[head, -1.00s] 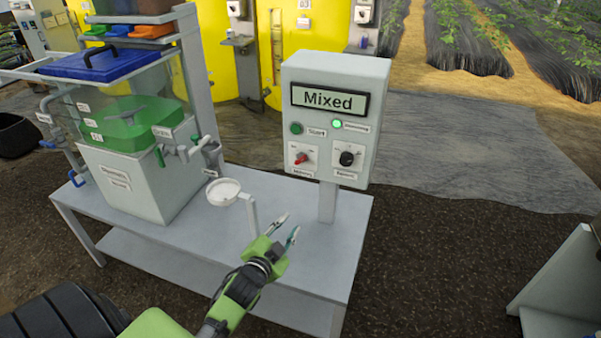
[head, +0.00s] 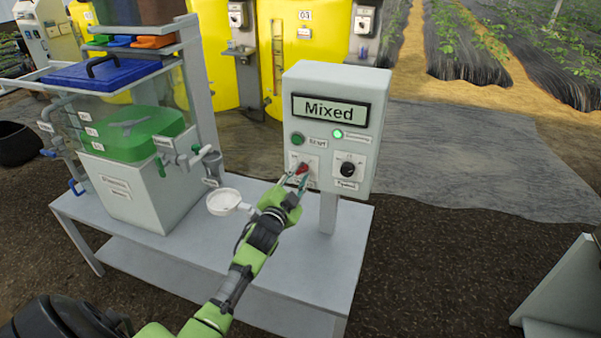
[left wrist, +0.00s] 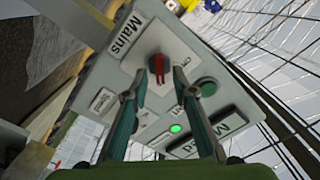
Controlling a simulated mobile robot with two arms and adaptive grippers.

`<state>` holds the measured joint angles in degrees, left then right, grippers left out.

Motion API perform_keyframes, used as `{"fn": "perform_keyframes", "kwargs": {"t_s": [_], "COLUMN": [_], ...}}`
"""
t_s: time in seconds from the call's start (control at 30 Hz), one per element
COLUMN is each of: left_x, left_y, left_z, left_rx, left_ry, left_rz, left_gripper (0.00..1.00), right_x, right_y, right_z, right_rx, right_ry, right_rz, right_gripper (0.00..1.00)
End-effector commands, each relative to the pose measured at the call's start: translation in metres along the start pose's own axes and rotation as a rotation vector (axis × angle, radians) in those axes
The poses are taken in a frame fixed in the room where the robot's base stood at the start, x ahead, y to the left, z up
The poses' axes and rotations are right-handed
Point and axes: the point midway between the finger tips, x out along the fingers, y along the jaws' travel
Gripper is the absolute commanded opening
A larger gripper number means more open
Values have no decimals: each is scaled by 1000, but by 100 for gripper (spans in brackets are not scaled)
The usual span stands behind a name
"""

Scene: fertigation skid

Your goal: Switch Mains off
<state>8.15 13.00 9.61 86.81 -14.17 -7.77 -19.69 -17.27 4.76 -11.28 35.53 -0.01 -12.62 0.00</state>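The grey control box (head: 335,80) stands on a post above the bench, its display (head: 330,108) reading "Mixed". The red Mains switch (head: 302,168) is at its lower left, partly covered by my left gripper (head: 294,178). In the left wrist view the red switch (left wrist: 157,68) sits on a white plate beside the label "Mains" (left wrist: 127,33). The left gripper's fingers (left wrist: 160,78) are open, one on each side of the switch, with a visible gap on at least the right side. My right gripper is not in view.
A green start button (head: 298,139), a lit green lamp (head: 337,134) and a black knob (head: 348,169) are close by on the panel. A white dish (head: 222,203) is left of my gripper. A tank with green liquid (head: 130,138) stands on the bench (head: 170,250).

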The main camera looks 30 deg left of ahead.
Motion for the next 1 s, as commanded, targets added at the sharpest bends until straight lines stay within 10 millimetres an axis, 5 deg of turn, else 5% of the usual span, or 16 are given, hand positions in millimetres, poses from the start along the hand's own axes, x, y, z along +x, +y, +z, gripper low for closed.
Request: {"fn": "perform_keyframes", "kwargs": {"t_s": [0.47,0.6,1.0], "left_x": [16,16,16], "left_y": [0,0,-1], "left_z": [0,0,-1], "left_rx": [0,0,-29], "left_ry": [0,-1,2], "left_rz": [0,1,-1], "left_gripper": [25,0,0], "right_x": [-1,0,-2], "right_y": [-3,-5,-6], "right_z": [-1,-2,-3], "right_rx": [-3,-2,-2], "right_ry": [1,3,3], "right_rz": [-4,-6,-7], "right_gripper": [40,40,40]}}
